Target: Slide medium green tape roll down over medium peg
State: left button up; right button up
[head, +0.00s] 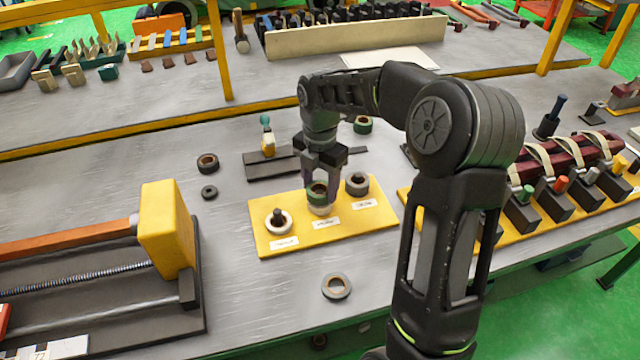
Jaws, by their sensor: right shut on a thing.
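The yellow board (290,240) lies on the grey bench with three labelled peg places in a row. My right gripper (320,186) points down over the middle place, shut on the green tape roll (317,197). A pale band (321,210) shows just under the green; I cannot tell if it is part of the roll or something below it. The medium peg is hidden by the roll and fingers, so how far the roll is around it cannot be told. My left gripper is not in view.
A white roll (270,224) sits around the dark left peg, and a dark grey roll (357,190) is at the right place. Loose rolls lie on the bench at left (208,163) and in front (337,292). A yellow-ended clamp (168,230) stands at left.

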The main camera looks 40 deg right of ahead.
jog(key=o, duration=1.5)
jog(key=shift+c, duration=0.2)
jog(key=shift+r, duration=0.1)
notch_tip(320, 180, up, 8)
jog(key=shift+f+b, duration=0.15)
jog(key=shift+b, duration=0.2)
